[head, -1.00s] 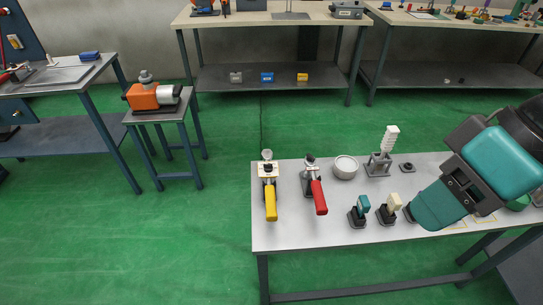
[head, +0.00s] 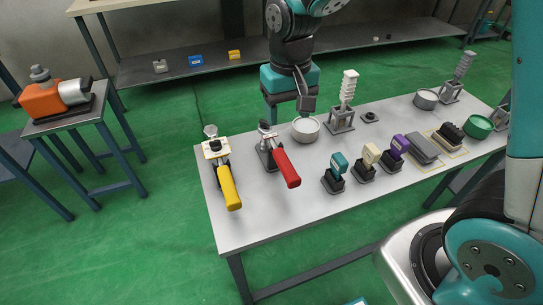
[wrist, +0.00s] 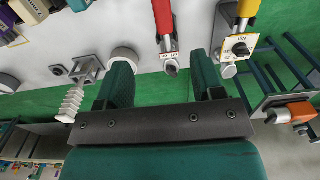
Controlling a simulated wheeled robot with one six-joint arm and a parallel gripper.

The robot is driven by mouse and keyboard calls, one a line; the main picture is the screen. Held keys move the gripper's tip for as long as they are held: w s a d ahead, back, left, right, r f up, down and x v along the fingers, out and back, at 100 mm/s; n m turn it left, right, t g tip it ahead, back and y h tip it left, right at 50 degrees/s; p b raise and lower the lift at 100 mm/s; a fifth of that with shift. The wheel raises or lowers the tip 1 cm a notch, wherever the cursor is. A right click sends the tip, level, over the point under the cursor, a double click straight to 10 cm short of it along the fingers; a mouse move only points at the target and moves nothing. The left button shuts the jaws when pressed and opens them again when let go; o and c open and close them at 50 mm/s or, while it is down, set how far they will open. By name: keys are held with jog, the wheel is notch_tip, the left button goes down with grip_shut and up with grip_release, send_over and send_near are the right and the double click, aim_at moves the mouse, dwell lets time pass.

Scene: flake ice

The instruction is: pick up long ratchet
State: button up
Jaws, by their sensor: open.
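Two handled tools stand on the left part of the table. One has a yellow handle (head: 229,187), the other a red handle (head: 287,167); I cannot tell which is the long ratchet. The wrist view shows the red handle (wrist: 163,16) and the yellow handle (wrist: 246,12) beyond the fingers. My gripper (head: 290,108) is open and empty, near the table's back edge behind the round white dish (head: 305,130). In the wrist view my gripper's green fingers (wrist: 160,62) are spread apart and touch nothing.
Right of the dish stand a white ribbed column (head: 348,88) and a small dark piece (head: 369,117). Teal, cream and purple tools (head: 394,150) stand along the front. An orange machine (head: 58,98) is on a side stand.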

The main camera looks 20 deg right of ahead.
aim_at(285, 158)
notch_tip(285, 158, down, 12)
jog(key=shift+r, duration=0.25)
jog(key=shift+w+a+f, duration=0.1)
jog(key=shift+a+f, duration=0.05)
jog(key=shift+f, duration=1.3)
jog(key=shift+w+a+f, duration=0.1)
jog(key=shift+f, duration=1.35)
grip_shut()
jog(key=shift+r, duration=0.1)
notch_tip(285, 158, up, 20)
jog(key=shift+p, duration=0.45)
